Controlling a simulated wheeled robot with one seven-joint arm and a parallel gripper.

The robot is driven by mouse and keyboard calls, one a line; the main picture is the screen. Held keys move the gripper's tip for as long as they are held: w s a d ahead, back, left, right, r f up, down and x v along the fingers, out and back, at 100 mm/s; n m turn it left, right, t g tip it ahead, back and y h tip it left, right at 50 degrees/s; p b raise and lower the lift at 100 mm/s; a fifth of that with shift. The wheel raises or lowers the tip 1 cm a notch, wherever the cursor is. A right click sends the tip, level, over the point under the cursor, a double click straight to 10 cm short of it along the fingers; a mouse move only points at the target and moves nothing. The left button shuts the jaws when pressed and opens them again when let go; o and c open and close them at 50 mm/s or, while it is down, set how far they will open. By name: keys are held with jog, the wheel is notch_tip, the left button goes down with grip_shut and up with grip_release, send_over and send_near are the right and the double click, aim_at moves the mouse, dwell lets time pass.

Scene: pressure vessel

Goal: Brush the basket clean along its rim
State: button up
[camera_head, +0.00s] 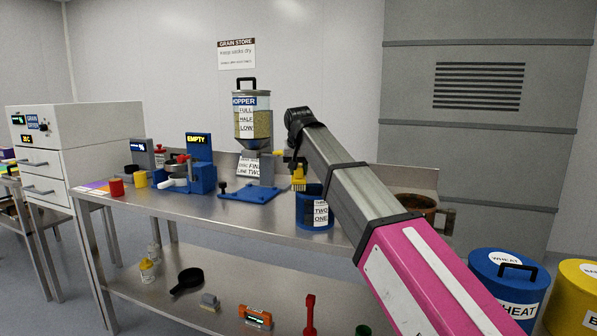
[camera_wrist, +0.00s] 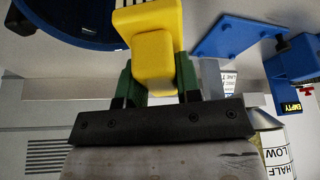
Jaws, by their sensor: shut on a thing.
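My gripper (camera_head: 296,160) points down at the end of my arm, near the middle of the bench in the head view. In the wrist view its green fingers (camera_wrist: 157,88) are shut on the yellow brush (camera_wrist: 150,48). The brush (camera_head: 298,180) hangs above the bench, beside the upper left rim of a blue vessel (camera_head: 316,214) labelled TWO and ONE. The vessel's dark round mouth also shows at upper left in the wrist view (camera_wrist: 88,40). I cannot tell which thing is the basket, or whether the brush touches the vessel.
The grain hopper (camera_head: 252,125) on its blue base stands left of the brush. A blue device with an EMPTY display (camera_head: 198,140) is farther left. A brown pot (camera_head: 416,206) stands right, partly behind my arm.

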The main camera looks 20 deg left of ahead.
aim_at(299, 180)
jog(key=shift+w+a+r, duration=0.1)
jog(key=shift+w+a, duration=0.05)
jog(key=shift+w, duration=0.25)
jog(key=shift+s+d, duration=0.4)
jog(key=shift+s, duration=0.35)
jog(key=shift+s+d, duration=0.35)
jog(key=shift+s, duration=0.4)
jog(key=shift+s+d, duration=0.3)
jog(key=shift+s, duration=0.35)
jog(key=shift+s+d, duration=0.25)
jog(key=shift+s, duration=0.35)
jog(key=shift+w+a, duration=0.45)
jog(key=shift+w, duration=0.45)
jog(key=shift+w+a, duration=0.4)
jog(key=shift+w, duration=0.55)
jog(key=shift+w+a, duration=0.45)
jog(key=shift+w, duration=0.45)
jog(key=shift+r, duration=2.9)
